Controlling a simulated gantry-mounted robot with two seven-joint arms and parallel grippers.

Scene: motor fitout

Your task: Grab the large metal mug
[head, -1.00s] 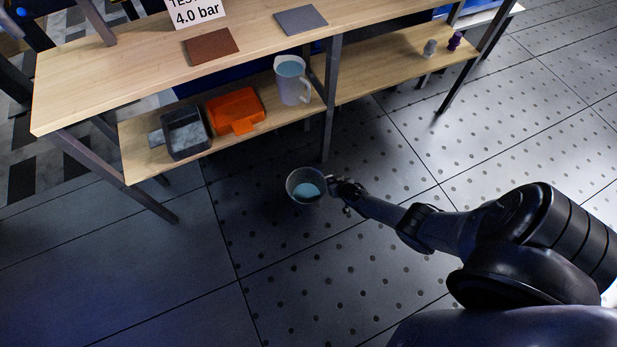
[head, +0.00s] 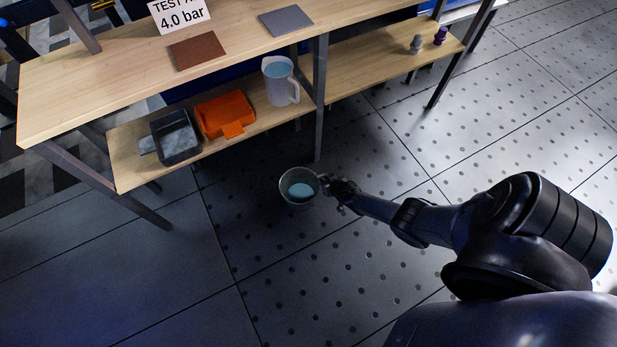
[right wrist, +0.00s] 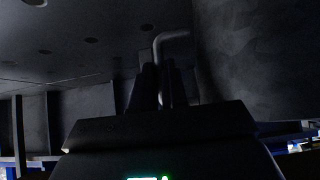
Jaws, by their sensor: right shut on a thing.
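The large metal mug (head: 285,193) is grey and round, with light blue liquid inside. In the head view it is held in front of the bench, over the dark floor, with its mouth facing up. My right gripper (head: 327,185) is at the mug's right side, shut on its handle. In the right wrist view the bent metal handle (right wrist: 172,37) rises between the dark fingers, and the mug's dark wall (right wrist: 255,60) fills the right side. My left gripper is not in view.
A wooden bench (head: 110,75) with a lower shelf (head: 125,165) stands behind the mug. The shelf holds a grey bin (head: 180,152), an orange tray (head: 225,112) and a pitcher (head: 279,88). A bench leg (head: 319,110) is close behind the mug. Open floor (head: 110,270) lies in front.

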